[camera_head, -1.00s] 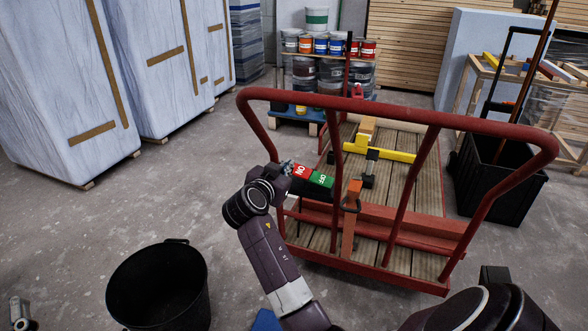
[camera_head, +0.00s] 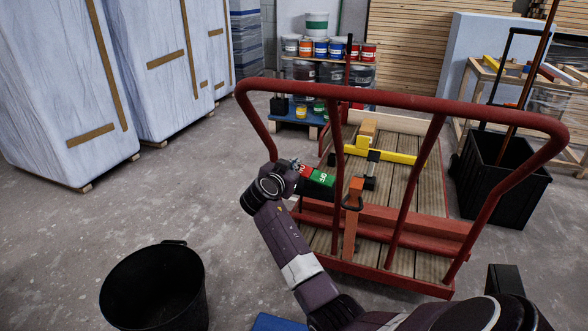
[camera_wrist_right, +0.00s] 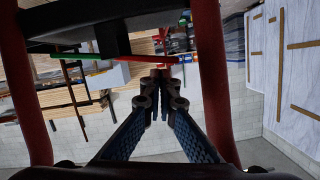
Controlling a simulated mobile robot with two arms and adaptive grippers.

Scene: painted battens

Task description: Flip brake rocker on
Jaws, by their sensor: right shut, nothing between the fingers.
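The brake rocker has a red half and a green half (camera_head: 321,179), both lettered, and sits by the handle frame of a red trolley (camera_head: 395,100). My right gripper (camera_head: 297,165) is shut and empty, with its tips at the red half (camera_head: 303,169) and partly covering it. In the right wrist view, the shut fingertips (camera_wrist_right: 160,84) lie just below the rocker's red half (camera_wrist_right: 143,60), seen edge-on; the green half (camera_wrist_right: 84,53) is to the left. I cannot tell whether they touch. My left gripper is out of view.
Red trolley tubes stand on both sides of my right gripper. Yellow and wooden pieces lie on the trolley deck (camera_head: 398,190). A black bucket (camera_head: 155,290) stands at lower left, a black bin (camera_head: 503,180) at right. Wrapped stacks (camera_head: 60,90) stand at far left; floor between is clear.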

